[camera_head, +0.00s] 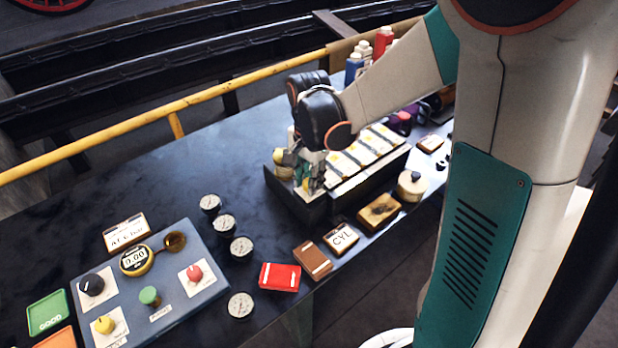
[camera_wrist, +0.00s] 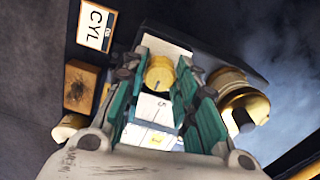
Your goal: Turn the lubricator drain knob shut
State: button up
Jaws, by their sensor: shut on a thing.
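The lubricator (camera_head: 372,178) is a dark box with a row of white-and-yellow panels on top, standing on the dark bench. My gripper (camera_head: 309,186) points down at its near left end. In the wrist view, a yellow round knob (camera_wrist: 160,72) sits on a white plate at that end. The teal fingers of my gripper (camera_wrist: 159,82) stand on either side of this knob and are shut on it. In the head view the fingers mostly hide the knob. The knob's turned position cannot be read.
A brass cap (camera_wrist: 240,107) stands close beside the fingers. A CYL card (camera_head: 341,238), a wooden block (camera_head: 379,210) and a round cream pot (camera_head: 411,186) lie along the bench front. Several gauges and a blue-grey control panel (camera_head: 155,312) are at left. A yellow rail (camera_head: 130,124) runs behind.

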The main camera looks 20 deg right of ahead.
jog(key=n, duration=0.4)
jog(key=shift+n, duration=0.3)
jog(key=n, duration=0.4)
jog(key=shift+n, duration=0.3)
jog(key=n, duration=0.4)
jog(key=shift+b, duration=0.3)
jog(key=shift+n, duration=2.4)
jog(key=o, duration=1.1)
jog(key=shift+d, duration=0.1)
